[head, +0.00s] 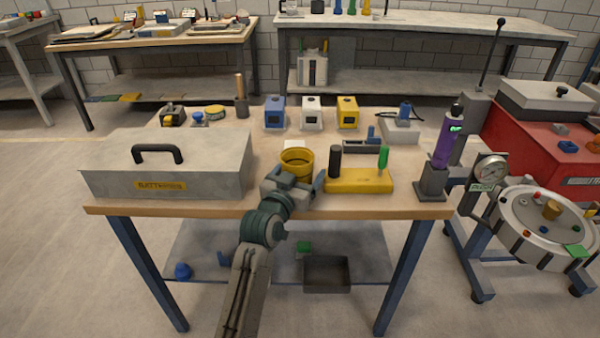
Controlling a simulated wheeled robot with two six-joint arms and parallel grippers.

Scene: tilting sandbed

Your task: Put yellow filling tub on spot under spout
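The yellow filling tub (297,160) stands upright on the wooden table near its front edge, open at the top with a dark yellow inside. My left gripper (295,183) is at the tub's near side, low in front of it. Its fingers look spread, one dark finger to the right of the tub's base and grey parts to the left. The gripper hides the tub's lower front, and I cannot tell whether it touches the tub. My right gripper is not in view. I cannot make out a spout or a marked spot under one.
A grey battery box (170,165) stands left of the tub. A yellow block (358,181) with black and green handles is close on the right. A purple cylinder (443,142) stands in a grey holder at the right edge. Blue, white and yellow boxes (311,113) line the back.

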